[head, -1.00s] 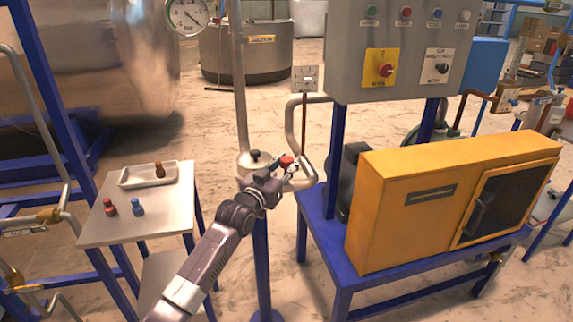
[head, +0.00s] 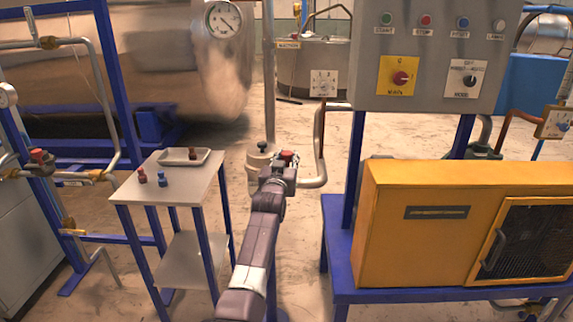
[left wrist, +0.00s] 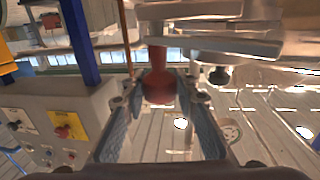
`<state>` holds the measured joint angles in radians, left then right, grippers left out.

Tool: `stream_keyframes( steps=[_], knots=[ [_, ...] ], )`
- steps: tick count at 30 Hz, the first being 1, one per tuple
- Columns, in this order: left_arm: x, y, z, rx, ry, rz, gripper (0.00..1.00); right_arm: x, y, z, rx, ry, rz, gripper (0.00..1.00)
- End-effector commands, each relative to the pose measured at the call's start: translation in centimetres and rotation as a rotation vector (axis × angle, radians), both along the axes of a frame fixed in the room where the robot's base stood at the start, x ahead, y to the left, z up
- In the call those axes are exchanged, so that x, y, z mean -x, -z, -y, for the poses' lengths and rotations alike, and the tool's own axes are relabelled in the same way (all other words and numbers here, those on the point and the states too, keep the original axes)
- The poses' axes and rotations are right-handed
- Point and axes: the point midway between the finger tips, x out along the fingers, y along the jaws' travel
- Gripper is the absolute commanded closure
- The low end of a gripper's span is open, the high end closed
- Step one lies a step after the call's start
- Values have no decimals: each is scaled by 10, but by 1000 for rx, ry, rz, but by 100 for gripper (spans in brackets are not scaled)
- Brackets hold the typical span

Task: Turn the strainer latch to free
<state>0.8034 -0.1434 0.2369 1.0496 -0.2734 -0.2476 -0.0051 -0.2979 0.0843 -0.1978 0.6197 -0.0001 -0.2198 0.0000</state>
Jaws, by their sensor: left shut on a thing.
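The strainer (head: 258,163) is a pale round housing with a black knob (head: 262,146) on top, on a pipe stand near the middle of the head view. A red handle (head: 288,154) sits just right of it. My left gripper (head: 284,168) reaches up to this handle and partly hides it and the housing. In the left wrist view the red handle (left wrist: 159,88) stands between the two fingers, which are shut on it. The black knob shows there too (left wrist: 219,76), outside the fingers. My right gripper is not in view.
A small table (head: 199,184) at left holds a tray (head: 172,158) and red and blue small items. A grey control panel (head: 430,60) and a yellow cabinet (head: 400,240) stand at right. A bent pipe (head: 319,150) runs close beside the gripper.

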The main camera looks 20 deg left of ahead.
Motion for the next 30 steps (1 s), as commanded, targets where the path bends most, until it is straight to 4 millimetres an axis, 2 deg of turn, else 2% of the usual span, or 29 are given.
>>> stream_keyframes(
  steps=[6, 13, 14, 18, 30],
  knots=[
    [-2, 1, 2, 1, -4, -2, 100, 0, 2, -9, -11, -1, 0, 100],
    [-2, 1, 2, 3, -4, -2, 100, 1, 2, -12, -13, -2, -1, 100],
    [-2, 1, 1, 3, -4, -2, 71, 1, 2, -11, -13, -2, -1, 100],
    [-2, 1, 1, 2, -4, -1, 55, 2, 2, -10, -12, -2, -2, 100],
    [2, 0, 1, 1, -6, 0, 54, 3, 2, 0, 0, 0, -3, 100]
  ],
)
